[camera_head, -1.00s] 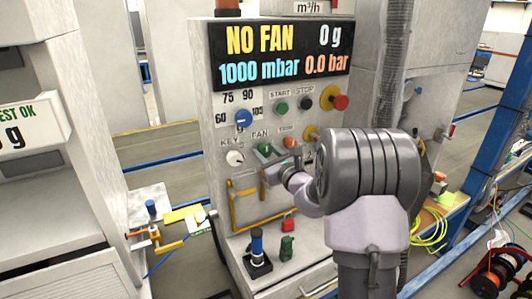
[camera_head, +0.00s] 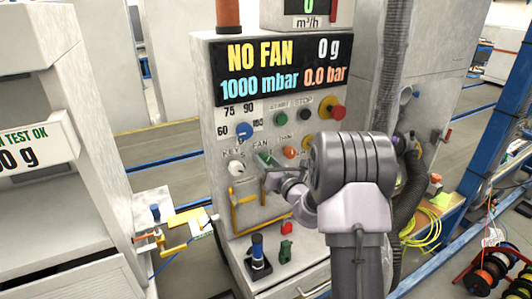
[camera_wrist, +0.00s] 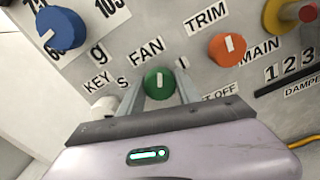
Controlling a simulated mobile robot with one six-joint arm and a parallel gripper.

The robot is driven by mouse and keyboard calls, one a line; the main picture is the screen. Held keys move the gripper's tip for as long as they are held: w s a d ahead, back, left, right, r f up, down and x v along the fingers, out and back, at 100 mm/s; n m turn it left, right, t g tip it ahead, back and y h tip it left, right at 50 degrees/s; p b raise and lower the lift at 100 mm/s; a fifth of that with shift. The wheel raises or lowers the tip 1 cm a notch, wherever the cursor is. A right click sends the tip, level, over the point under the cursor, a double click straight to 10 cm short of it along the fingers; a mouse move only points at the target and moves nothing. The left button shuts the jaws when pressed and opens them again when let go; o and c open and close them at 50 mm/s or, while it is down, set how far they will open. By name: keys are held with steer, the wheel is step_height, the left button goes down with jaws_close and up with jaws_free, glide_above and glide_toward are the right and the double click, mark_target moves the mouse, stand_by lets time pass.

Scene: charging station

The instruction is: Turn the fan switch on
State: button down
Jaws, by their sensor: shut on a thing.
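The fan switch (camera_wrist: 159,83) is a round green knob with a white pointer mark, under the FAN label (camera_wrist: 146,52). In the wrist view the two fingers of my gripper (camera_wrist: 159,90) lie on either side of it, and I see them shut on it. The pointer looks close to upright in that view. In the head view the gripper (camera_head: 268,170) reaches the panel at the FAN label, and the knob is mostly hidden there. The display (camera_head: 270,70) reads NO FAN, 0 g, 1000 mbar and 0.0 bar.
A blue knob (camera_wrist: 61,29) and an orange TRIM knob (camera_wrist: 227,49) flank the fan switch. A white key switch (camera_head: 236,168) sits left of it. A yellow handle (camera_head: 235,212) is below. A red button (camera_head: 332,112) and a grey hose (camera_head: 385,70) are to the right.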

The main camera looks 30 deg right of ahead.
steer(key=m+p, duration=0.1)
steer(key=p, duration=0.1)
steer(key=m+p, duration=0.2)
steer(key=shift+r+m, duration=0.25)
steer(key=shift+m, duration=0.05)
steer(key=m+p, duration=0.3)
steer(key=p, duration=0.1)
steer(key=shift+m, duration=0.3)
steer(key=shift+f+m+p, duration=0.15)
steer(key=shift+m+p, duration=0.95)
steer(key=shift+m, duration=0.15)
steer(key=shift+f+m+p, duration=0.1)
steer(key=shift+m+p, duration=1)
steer(key=shift+m, duration=0.15)
steer(key=c, duration=0.9)
jaws_free()
steer(key=shift+o, duration=0.2)
steer(key=shift+s, duration=0.1)
